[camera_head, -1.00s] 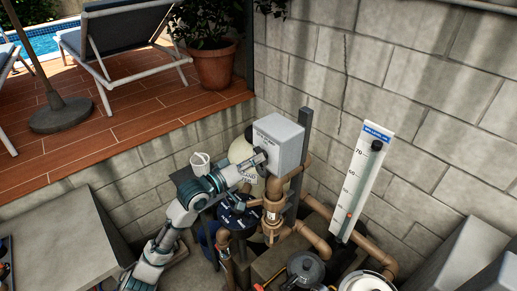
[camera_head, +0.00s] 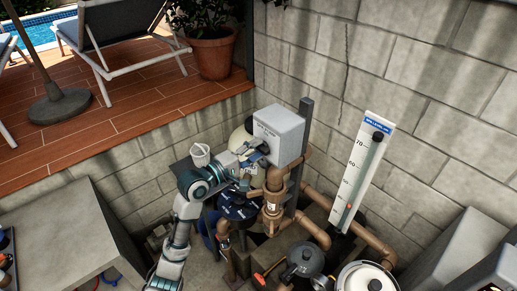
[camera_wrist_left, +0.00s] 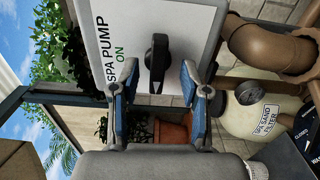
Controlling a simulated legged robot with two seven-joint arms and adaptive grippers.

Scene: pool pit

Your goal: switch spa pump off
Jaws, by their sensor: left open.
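The spa pump switch box (camera_head: 279,137) is a grey box on a dark post in the head view. In the left wrist view the box (camera_wrist_left: 178,18) fills the top and reads SPA PUMP with ON in green. Its black rotary knob (camera_wrist_left: 157,62) points along the picture's vertical. My left gripper (camera_head: 262,158) is at the box's left face in the head view. In the left wrist view the left gripper (camera_wrist_left: 158,95) is open, its blue-padded fingers on either side below the knob, apart from it. My right gripper is not in view.
Brown pipes (camera_head: 272,205) and a spa sand filter (camera_wrist_left: 260,108) stand close to the box. A white mug (camera_head: 200,155) stands behind my left arm. A block wall (camera_head: 400,80) closes off the back.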

